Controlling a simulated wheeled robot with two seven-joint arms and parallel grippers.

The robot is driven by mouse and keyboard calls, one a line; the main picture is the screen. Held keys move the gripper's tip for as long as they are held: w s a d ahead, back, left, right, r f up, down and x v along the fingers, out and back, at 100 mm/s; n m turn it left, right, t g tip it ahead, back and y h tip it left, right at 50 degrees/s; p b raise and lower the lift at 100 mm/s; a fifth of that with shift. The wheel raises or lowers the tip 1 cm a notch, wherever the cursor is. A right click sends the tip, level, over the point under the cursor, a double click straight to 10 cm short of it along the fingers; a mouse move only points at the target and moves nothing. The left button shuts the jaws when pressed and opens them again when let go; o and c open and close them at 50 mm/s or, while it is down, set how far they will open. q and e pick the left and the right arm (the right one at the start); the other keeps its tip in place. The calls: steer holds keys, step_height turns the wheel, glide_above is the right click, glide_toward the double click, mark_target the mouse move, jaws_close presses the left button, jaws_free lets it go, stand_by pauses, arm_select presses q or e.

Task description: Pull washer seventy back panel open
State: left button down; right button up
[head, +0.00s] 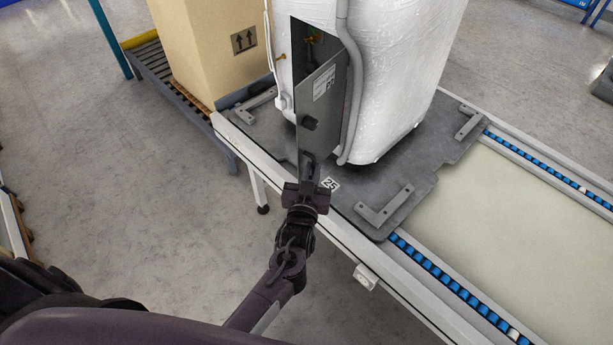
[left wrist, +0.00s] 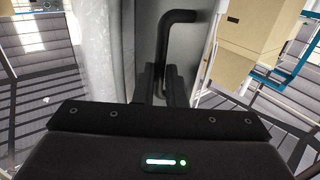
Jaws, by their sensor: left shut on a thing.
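The washer (head: 400,70) is wrapped in white film and stands on a dark grey pallet plate. Its grey back panel (head: 322,135) stands ajar at an angle, and a dark opening with brass-coloured fittings shows behind its top. A white label on the panel carries print too small to read surely. My left gripper (head: 308,176) is at the panel's lower end. In the left wrist view its two fingers (left wrist: 165,88) are closed around the lower part of a black bent handle (left wrist: 178,17), with the grey panel behind. My right gripper is not in view.
The plate (head: 400,178), marked 25 and fitted with corner brackets, rests on a conveyor (head: 520,200) with blue rollers. A grey hose (head: 356,90) runs down beside the panel. A cardboard box (head: 205,50) stands on a roller rack behind left.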

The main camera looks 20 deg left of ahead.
arm_select(q)
steer(key=shift+w+d+r, duration=0.25)
steer(key=shift+r, duration=0.2)
steer(key=c, duration=1.8)
jaws_free()
steer(key=shift+w, duration=0.1)
steer(key=shift+o, duration=1.2)
steer(key=shift+w+d+f, duration=0.1)
steer(key=shift+w+f, duration=0.05)
steer(key=shift+o, duration=0.4)
steer(key=shift+w+f, duration=0.15)
steer(key=shift+f, duration=0.05)
steer(key=s+b, duration=0.1)
steer(key=s, duration=0.7)
steer(key=shift+d, duration=0.45)
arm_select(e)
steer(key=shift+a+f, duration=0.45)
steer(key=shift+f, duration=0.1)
